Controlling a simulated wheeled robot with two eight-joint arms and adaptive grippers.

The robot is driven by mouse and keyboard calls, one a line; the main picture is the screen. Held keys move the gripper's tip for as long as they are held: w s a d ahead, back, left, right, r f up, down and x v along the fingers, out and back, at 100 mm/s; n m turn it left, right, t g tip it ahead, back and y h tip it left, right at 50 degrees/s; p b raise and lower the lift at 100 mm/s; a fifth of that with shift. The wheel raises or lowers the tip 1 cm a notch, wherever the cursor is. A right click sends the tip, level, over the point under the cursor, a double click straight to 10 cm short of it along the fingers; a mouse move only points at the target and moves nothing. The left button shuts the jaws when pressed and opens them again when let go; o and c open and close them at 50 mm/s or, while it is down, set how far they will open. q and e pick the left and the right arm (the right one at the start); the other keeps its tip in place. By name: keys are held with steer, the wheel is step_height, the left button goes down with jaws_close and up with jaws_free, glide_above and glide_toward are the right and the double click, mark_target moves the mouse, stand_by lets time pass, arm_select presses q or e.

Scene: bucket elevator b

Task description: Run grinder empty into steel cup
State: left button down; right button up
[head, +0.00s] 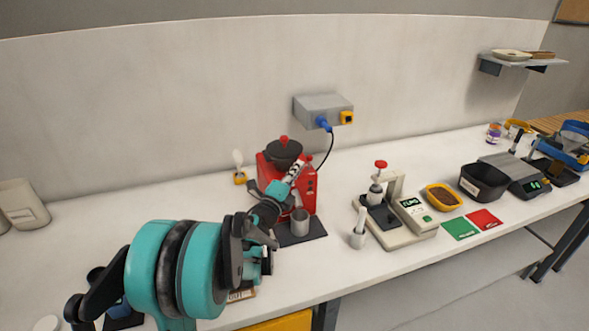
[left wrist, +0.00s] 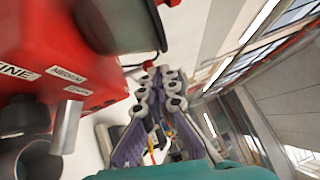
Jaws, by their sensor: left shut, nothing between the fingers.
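The red grinder (head: 308,190) stands against the back of the bench in the head view, with a dark hopper (head: 283,153) and a red knob on top. It also fills the upper left of the left wrist view (left wrist: 75,50), with setting labels on its face. The steel cup (head: 300,223) stands upright on a dark mat in front of the grinder. My left gripper (head: 295,173) is shut and empty, in front of the grinder's upper body and above the cup. Its fingers also show in the left wrist view (left wrist: 163,90). Whether they touch the grinder is unclear. My right gripper is out of view.
A socket box (head: 323,109) with a blue plug is on the wall behind. Bench space left of the grinder is mostly clear.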

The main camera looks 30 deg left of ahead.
arm_select(q)
steer(key=s+p, duration=0.2)
steer(key=s, duration=0.7)
steer(key=shift+s+d+r, duration=0.2)
steer(key=shift+s+d, duration=0.2)
steer(key=n+g+p, duration=0.1)
steer(key=p, duration=0.2)
steer(key=n+g+p, duration=0.1)
steer(key=p, duration=0.2)
steer(key=shift+s+d+f+n+p, duration=0.1)
steer(key=shift+d+f+n+p, duration=0.1)
steer(key=shift+n+p, duration=0.1)
